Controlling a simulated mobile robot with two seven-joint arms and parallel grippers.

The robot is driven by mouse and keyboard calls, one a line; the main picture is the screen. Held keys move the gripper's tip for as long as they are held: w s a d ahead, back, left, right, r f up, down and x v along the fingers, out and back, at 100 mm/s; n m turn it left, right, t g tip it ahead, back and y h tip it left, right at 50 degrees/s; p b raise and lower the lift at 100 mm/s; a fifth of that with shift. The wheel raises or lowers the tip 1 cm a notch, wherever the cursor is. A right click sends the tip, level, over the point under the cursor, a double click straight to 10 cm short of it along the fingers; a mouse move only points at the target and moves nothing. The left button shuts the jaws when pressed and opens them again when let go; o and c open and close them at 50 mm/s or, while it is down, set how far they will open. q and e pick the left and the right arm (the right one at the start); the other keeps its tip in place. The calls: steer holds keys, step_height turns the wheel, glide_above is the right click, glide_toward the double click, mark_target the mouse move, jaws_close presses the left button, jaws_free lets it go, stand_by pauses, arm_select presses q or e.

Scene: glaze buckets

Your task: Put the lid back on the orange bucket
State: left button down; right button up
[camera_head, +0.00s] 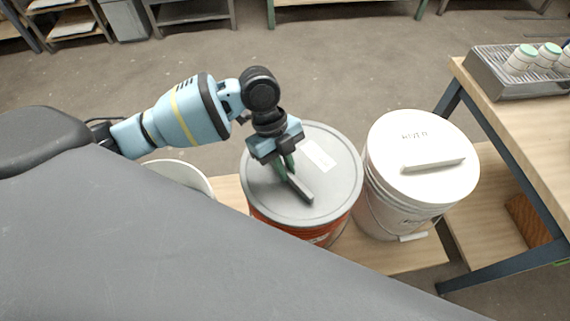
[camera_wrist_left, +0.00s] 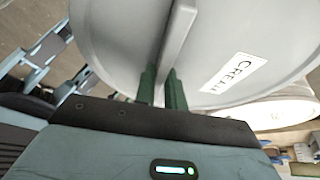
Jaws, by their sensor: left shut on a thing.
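The orange bucket (camera_head: 290,231) stands on a low wooden bench, and only its front side shows. A round grey lid (camera_head: 335,190) with a bar handle (camera_head: 300,190) and a white label covers its top. My left gripper (camera_head: 287,166) reaches down from above and is shut on the bar handle. In the left wrist view the green fingers (camera_wrist_left: 162,92) straddle the handle (camera_wrist_left: 178,35), and the lid (camera_wrist_left: 120,35) fills the upper part. I cannot tell whether the lid rests fully on the rim or sits slightly above it. My right gripper is not in view.
A white bucket (camera_head: 385,212) with a white lid (camera_head: 400,135) stands close on the right. Another pale bucket (camera_head: 180,172) on the left is partly hidden. The bench (camera_head: 395,262) is narrow. A table (camera_head: 530,125) with a metal tray (camera_head: 490,82) of small jars stands at right.

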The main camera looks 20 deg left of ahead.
arm_select(q)
steer(key=shift+f, duration=0.1)
stand_by(0.8)
steer(key=c, duration=1.4)
jaws_free()
steer(key=shift+o, duration=0.5)
steer(key=o, duration=0.4)
